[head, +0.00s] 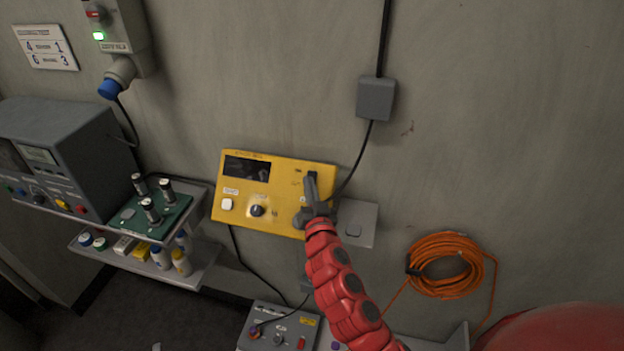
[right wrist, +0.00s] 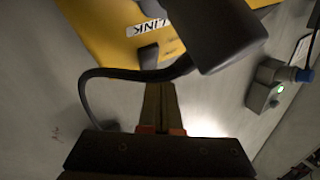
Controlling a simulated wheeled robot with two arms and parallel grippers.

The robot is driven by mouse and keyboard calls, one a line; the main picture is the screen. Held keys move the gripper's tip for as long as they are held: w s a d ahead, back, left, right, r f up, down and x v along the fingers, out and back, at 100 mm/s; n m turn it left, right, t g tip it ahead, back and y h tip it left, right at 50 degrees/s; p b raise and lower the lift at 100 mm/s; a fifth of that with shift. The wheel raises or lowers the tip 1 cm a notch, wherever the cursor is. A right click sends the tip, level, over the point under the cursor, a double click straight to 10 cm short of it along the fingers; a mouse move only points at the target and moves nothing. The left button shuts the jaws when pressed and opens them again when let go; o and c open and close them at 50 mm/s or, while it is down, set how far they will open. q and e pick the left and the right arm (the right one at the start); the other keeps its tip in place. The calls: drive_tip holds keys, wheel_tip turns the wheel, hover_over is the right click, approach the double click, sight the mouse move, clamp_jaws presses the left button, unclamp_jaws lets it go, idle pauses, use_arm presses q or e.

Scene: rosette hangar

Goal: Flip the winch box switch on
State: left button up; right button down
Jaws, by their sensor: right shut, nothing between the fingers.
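In the right wrist view my shut, empty fingers (right wrist: 158,90) point toward the yellow box (right wrist: 105,40). A small dark part (right wrist: 148,56) shows just beyond the tips near a "LINK" label; contact cannot be told. My left gripper is not in view.
A black cable (right wrist: 110,72) crosses close to my fingertips, beside a large dark block (right wrist: 215,30). A grey plate (head: 358,222) is right of the box; an orange cable coil (head: 425,265) hangs lower right. A grey control box (head: 275,325) sits below, a shelf (head: 205,262) left.

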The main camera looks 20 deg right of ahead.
idle(0.5)
drive_tip(key=shift+w+d+f+b, duration=0.2)
drive_tip(key=shift+w+f+b, duration=0.1)
drive_tip(key=shift+b, duration=0.1)
drive_tip(key=shift+d+f, duration=0.1)
idle(0.8)
drive_tip(key=shift+s+b, duration=0.1)
drive_tip(key=shift+b, duration=0.2)
drive_tip(key=shift+a, duration=0.3)
drive_tip(key=shift+s+r, duration=0.2)
drive_tip(key=shift+r, duration=0.1)
drive_tip(key=shift+s+a+r, duration=0.6)
drive_tip(key=shift+s+r, duration=0.1)
drive_tip(key=shift+s, duration=0.1)
drive_tip(key=shift+s+a+r, duration=0.55)
drive_tip(key=shift+s+r, duration=0.1)
drive_tip(key=shift+s, duration=0.15)
